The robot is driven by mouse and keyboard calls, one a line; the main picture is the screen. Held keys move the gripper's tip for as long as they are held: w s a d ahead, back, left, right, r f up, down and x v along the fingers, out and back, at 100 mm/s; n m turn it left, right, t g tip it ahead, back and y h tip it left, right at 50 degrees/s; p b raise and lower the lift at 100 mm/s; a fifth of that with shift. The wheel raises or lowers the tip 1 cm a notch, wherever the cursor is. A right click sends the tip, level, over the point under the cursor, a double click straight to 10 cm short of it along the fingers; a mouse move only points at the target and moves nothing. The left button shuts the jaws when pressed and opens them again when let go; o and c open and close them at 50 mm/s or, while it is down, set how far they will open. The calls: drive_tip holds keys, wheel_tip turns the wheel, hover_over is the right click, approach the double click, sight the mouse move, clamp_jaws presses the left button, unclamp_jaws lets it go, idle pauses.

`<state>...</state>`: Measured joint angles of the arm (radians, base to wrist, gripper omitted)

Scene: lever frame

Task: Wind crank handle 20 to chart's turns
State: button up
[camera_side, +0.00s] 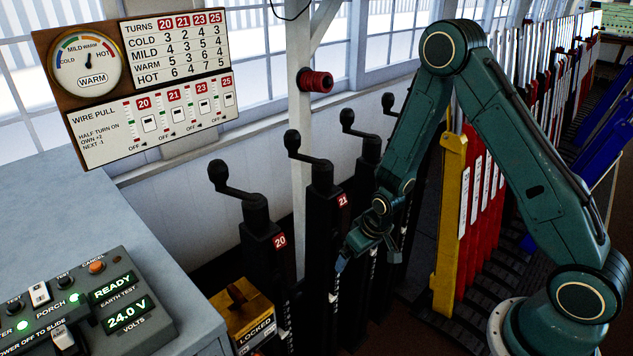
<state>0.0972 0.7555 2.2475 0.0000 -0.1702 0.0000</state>
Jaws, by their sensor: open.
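Crank handle 20 (236,191) sits on top of a black post (262,250) with a red 20 plate. Its black knob stands up at the crank's left end.
Crank 21 (307,155) and further cranks stand in a row behind. A wire pull panel (150,120) hangs below the chart. A yellow LOCKED box (245,315) is at the foot of post 20. A console (75,305) reads READY and 24.0 V. Yellow and red levers (452,215) stand right.

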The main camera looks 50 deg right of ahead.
drive_tip(key=a+f+n+t, duration=0.25)
drive_tip(key=a+f, duration=0.35)
drive_tip(key=f, duration=0.6)
drive_tip(key=s+a+f+n+t+y, duration=0.2)
drive_tip(key=s+a+f+t+y, duration=0.1)
drive_tip(key=a, duration=0.5)
drive_tip(key=shift+s+t+y, duration=0.5)
drive_tip(key=shift+s+t, duration=0.65)
drive_tip(key=shift+s, duration=0.7)
drive_tip(key=shift+w+f, duration=0.1)
drive_tip(key=x, duration=0.9)
drive_tip(key=shift+w+f, duration=0.2)
drive_tip(key=shift+w, duration=0.2)
drive_tip(key=shift+s+r, duration=0.1)
drive_tip(key=shift+s, duration=0.1)
